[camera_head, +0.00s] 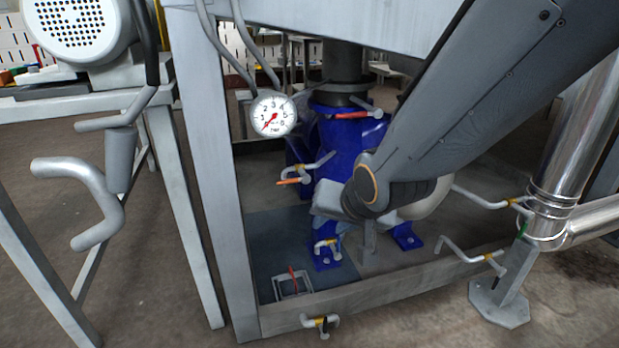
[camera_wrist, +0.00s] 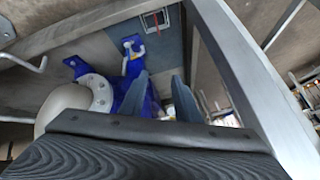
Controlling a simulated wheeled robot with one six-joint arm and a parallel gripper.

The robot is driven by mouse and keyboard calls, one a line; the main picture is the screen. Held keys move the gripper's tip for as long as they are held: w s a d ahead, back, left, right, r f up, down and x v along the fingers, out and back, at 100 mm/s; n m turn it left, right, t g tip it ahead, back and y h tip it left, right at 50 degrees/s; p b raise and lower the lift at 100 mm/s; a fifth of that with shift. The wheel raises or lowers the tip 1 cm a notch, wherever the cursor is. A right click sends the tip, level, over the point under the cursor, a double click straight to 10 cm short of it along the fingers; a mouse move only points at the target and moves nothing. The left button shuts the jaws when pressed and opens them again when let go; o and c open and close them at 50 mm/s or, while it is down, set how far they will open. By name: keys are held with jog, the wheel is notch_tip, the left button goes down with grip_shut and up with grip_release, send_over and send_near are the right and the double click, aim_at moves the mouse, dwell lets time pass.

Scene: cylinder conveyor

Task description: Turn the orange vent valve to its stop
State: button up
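An orange-handled valve (camera_head: 289,181) sits on a small pipe at the left side of the blue pump body (camera_head: 338,150). I take it for the vent valve. My gripper (camera_wrist: 160,92) shows two dark fingers standing apart, with nothing seen held between them. In the head view my arm reaches in front of the blue body, and its end lies just right of and below the orange handle; the fingertips are not clear there. In the wrist view small fittings lie beyond the right finger, too small to tell whether the orange handle is among them.
A pressure gauge (camera_head: 274,115) hangs above the valve, its needle low. A red handle (camera_head: 350,115) crosses the pump's top; another red handle (camera_head: 293,278) stands near the floor. Grey frame legs (camera_head: 205,180) and a lower beam (camera_head: 400,280) enclose the pump. Steel pipes (camera_head: 575,150) stand right.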

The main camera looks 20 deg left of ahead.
jog(key=w+a+f+m+t+y, duration=0.2)
jog(key=w+a, duration=0.2)
jog(key=w, duration=0.2)
jog(key=m+t+y+b, duration=0.35)
jog(key=m+y, duration=0.25)
jog(key=y, duration=0.4)
send_near(288, 183)
jog(key=f+x, duration=0.1)
jog(key=x, duration=0.2)
jog(key=shift+g, duration=0.25)
jog(key=b+x, duration=0.1)
jog(key=x, duration=0.1)
jog(key=b+x, duration=0.1)
jog(key=x, duration=0.2)
jog(key=r+b+x, duration=0.1)
jog(key=x, duration=0.2)
jog(key=shift+d, duration=0.2)
jog(key=shift+c, duration=0.2)
grip_shut()
jog(key=shift+h, duration=0.3)
